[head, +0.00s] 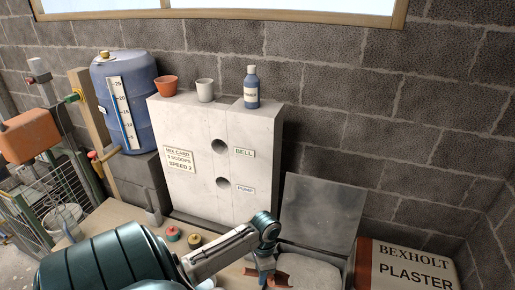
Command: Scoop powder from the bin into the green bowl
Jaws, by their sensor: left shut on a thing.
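My left gripper (266,277) is low at the bottom centre of the head view, over the near left part of the bin. It is shut on a reddish-brown thing (283,281), which looks like a scoop but is mostly cut off by the frame edge. Pale powder (312,271) shows beside it in the bin. The bin's grey lid (318,212) stands raised against the wall behind. I see no green bowl. My right gripper is out of view.
A pale block (200,200) with two holes and labels stands behind, bearing a terracotta pot (166,86), a white pot (205,90) and a blue bottle (251,90). A plaster sack (405,268) stands right of the bin. A blue drum (135,125) stands left.

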